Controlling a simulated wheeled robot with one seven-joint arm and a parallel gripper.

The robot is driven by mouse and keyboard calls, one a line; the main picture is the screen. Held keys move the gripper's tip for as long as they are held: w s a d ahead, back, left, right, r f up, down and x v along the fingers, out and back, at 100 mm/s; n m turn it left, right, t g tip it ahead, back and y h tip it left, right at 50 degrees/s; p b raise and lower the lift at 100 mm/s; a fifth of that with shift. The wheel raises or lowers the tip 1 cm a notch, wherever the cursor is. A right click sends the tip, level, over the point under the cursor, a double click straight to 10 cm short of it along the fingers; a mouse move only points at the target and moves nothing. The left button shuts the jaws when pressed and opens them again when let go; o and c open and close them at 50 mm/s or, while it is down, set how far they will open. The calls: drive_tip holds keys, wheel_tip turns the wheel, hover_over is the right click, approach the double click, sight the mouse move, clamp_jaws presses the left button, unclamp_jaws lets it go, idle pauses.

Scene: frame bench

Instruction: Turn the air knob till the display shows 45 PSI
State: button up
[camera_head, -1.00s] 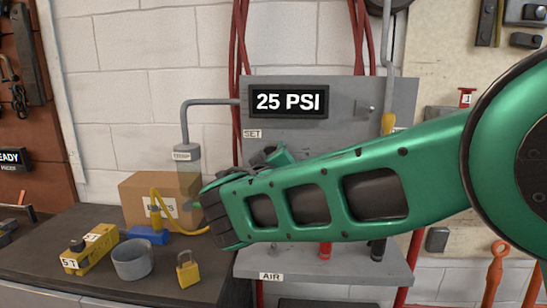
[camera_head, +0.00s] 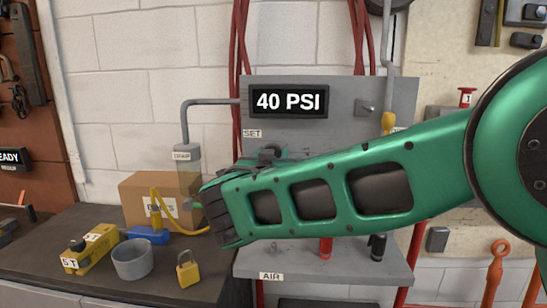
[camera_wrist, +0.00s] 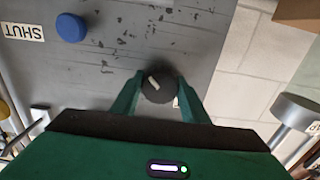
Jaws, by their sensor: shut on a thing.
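The black display (camera_head: 289,102) on the grey panel (camera_head: 345,95) reads 40 PSI in the head view. In the wrist view, my gripper (camera_wrist: 157,85) has its two green fingers on either side of a dark round knob (camera_wrist: 158,92) with a pale pointer line, and it is shut on it. The pointer line is tilted up and to the left in that view. In the head view my green arm crosses in front of the panel and hides the knob and my fingertips.
An AIR label (camera_head: 270,276) is on the front edge of the panel's shelf. A blue knob (camera_wrist: 70,27) beside a SHUT label (camera_wrist: 22,32) shows in the wrist view. A cardboard box (camera_head: 135,200), yellow padlock (camera_head: 187,270) and grey cup (camera_head: 132,260) stand on the left bench.

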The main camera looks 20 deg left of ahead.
drive_tip(key=shift+d+f, duration=0.1)
drive_tip(key=shift+f, duration=0.1)
drive_tip(key=o, duration=1)
drive_tip(key=shift+o, duration=0.4)
drive_tip(key=shift+r, duration=0.1)
drive_tip(key=v, duration=1)
drive_tip(key=shift+s, duration=0.3)
